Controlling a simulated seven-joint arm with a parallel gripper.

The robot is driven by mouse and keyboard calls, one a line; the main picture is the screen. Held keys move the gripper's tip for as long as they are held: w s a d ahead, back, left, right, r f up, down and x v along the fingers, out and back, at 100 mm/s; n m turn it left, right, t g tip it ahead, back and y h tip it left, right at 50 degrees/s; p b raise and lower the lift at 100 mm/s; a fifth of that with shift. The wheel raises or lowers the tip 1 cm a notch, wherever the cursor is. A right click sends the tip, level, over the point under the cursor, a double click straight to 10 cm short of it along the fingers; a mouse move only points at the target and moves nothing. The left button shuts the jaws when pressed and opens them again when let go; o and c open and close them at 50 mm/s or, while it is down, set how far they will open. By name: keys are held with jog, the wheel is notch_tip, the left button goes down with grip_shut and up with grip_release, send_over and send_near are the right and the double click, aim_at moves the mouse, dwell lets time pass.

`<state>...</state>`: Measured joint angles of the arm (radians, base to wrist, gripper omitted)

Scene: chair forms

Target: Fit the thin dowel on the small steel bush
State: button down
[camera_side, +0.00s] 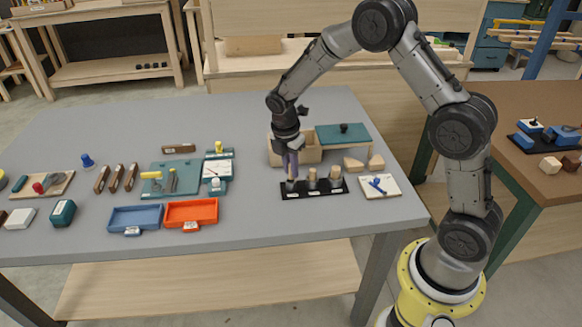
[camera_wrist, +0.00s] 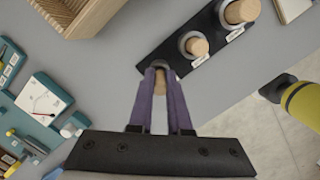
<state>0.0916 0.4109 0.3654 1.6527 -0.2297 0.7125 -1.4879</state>
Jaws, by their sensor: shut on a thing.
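The thin dowel (camera_wrist: 160,82) is a pale wooden pin held between the purple fingers of my gripper (camera_wrist: 160,76). In the side view my gripper (camera_side: 291,172) points down over the left end of a black strip (camera_wrist: 203,27). The small steel bush is at that end of the strip, mostly hidden by the fingers; a grey rim (camera_wrist: 158,64) shows just beyond the dowel. The dowel's lower end is hidden, so I cannot tell whether it is in the bush or just above it.
A medium dowel (camera_side: 312,177) and a thick dowel (camera_side: 336,173) stand in steel bushes on the same strip. A wooden box (camera_side: 307,155) is behind, and a white card with a blue item (camera_side: 379,185) lies to the right. Orange (camera_side: 191,213) and blue trays (camera_side: 134,220) are left.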

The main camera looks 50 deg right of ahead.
jog(key=shift+f, duration=0.7)
dwell(0.6)
jog(key=shift+c, duration=1.1)
grip_release()
jog(key=shift+r, duration=0.1)
jog(key=shift+r, duration=3.4)
